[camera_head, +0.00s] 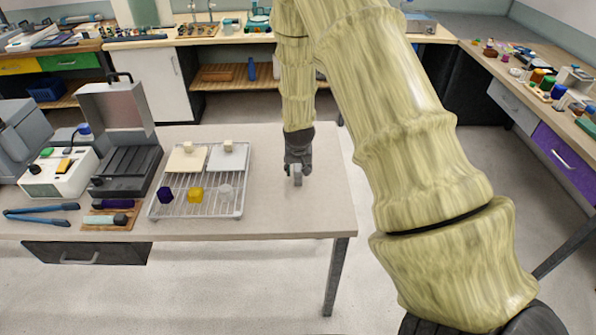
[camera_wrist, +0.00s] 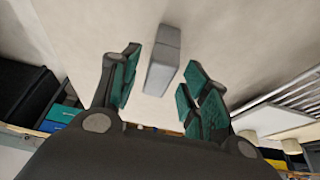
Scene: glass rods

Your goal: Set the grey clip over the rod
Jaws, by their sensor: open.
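A small grey block, which looks like the grey clip (camera_wrist: 163,60), stands on the bare table. It also shows in the head view (camera_head: 297,176), just below my gripper (camera_head: 298,160). In the wrist view my gripper (camera_wrist: 162,82) is open, with its green-padded fingers on either side of the grey block. A gap shows between the block and each finger, and nothing is held. I cannot make out the rod clearly in either view.
A wire rack (camera_head: 152,208) to the left holds purple (camera_head: 165,194), yellow (camera_head: 195,194) and clear (camera_head: 225,192) pieces and two knobbed plates. A dark open case (camera_head: 125,165) stands further left. The table (camera_head: 300,215) is clear around my gripper.

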